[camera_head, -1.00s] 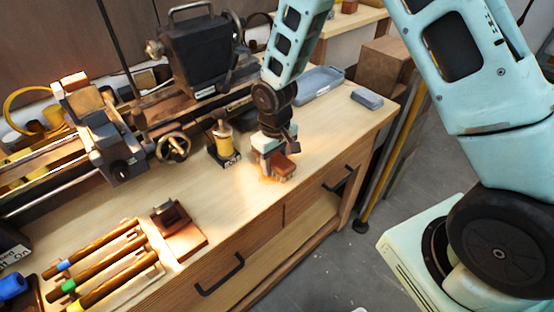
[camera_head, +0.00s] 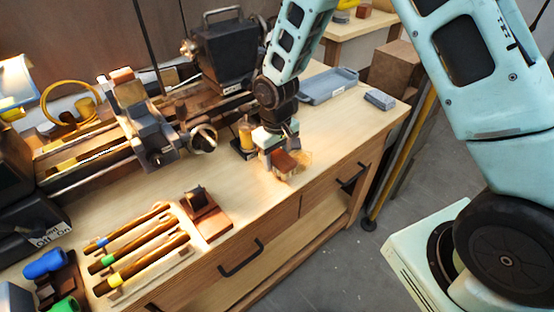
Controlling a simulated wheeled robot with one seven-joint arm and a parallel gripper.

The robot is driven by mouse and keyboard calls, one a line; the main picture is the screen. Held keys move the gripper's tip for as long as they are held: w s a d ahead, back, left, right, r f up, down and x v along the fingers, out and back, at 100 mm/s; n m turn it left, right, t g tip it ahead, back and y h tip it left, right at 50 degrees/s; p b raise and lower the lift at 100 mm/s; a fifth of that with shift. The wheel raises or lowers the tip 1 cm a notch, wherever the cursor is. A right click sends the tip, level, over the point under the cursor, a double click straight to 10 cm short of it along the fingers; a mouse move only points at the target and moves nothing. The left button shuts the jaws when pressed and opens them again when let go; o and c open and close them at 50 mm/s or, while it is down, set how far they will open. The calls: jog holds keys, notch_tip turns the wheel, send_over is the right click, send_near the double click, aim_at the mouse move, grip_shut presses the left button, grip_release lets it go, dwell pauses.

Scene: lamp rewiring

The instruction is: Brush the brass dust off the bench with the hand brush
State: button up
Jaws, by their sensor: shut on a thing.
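My gripper (camera_head: 277,147) is shut on the hand brush (camera_head: 286,165), a small reddish-brown block, low over the front part of the wooden bench (camera_head: 235,185). The brush seems to be at the bench top, but I cannot tell whether its bristles touch. A faint yellow-brown patch of brass dust (camera_head: 304,158) shows on the bench just right of the brush. The gripper and brush hide part of the bench behind them.
A lathe (camera_head: 145,125) stands along the back left. A yellow bottle (camera_head: 245,131) stands close behind my gripper. A grey tray (camera_head: 328,85) and a grey block (camera_head: 379,99) lie at the right. Brown rods (camera_head: 140,255) and a wooden block with a dark fitting (camera_head: 203,213) lie front left.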

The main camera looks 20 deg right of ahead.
aim_at(277, 152)
jog(key=shift+r+p, duration=1.7)
jog(key=shift+r, duration=0.85)
jog(key=shift+d, duration=0.1)
